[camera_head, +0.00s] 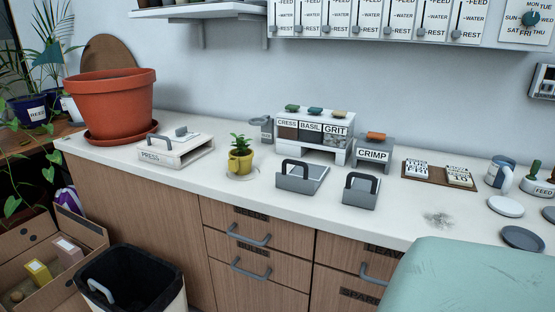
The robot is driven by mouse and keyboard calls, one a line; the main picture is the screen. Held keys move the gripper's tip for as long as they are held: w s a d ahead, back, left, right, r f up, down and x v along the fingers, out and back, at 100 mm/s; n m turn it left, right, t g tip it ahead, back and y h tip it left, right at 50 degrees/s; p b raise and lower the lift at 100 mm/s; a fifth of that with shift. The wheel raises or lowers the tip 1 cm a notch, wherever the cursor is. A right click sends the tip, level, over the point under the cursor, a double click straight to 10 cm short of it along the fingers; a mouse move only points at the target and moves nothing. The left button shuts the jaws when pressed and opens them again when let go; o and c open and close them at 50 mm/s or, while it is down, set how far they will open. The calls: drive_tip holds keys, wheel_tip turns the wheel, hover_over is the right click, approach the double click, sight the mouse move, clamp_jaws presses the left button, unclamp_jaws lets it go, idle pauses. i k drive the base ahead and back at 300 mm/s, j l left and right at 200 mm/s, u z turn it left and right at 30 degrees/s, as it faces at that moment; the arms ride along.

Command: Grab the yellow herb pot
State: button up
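The yellow herb pot (240,162) stands upright on the white counter, left of the middle of the view. A small green leafy plant (241,144) grows in it. The pot rests on a pale round saucer or disc (242,176). Nothing covers the front of the pot. My gripper is not in view.
A white PRESS box (175,150) stands left of the pot, with a large terracotta pot (110,100) behind it. Right are a grey handled scoop-like tray (301,179), a seed dispenser (313,132) and a CRIMP unit (373,156). The counter (225,194) is clear before the pot.

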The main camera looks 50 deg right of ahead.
sight(240, 161)
drive_tip(key=z, duration=1.3)
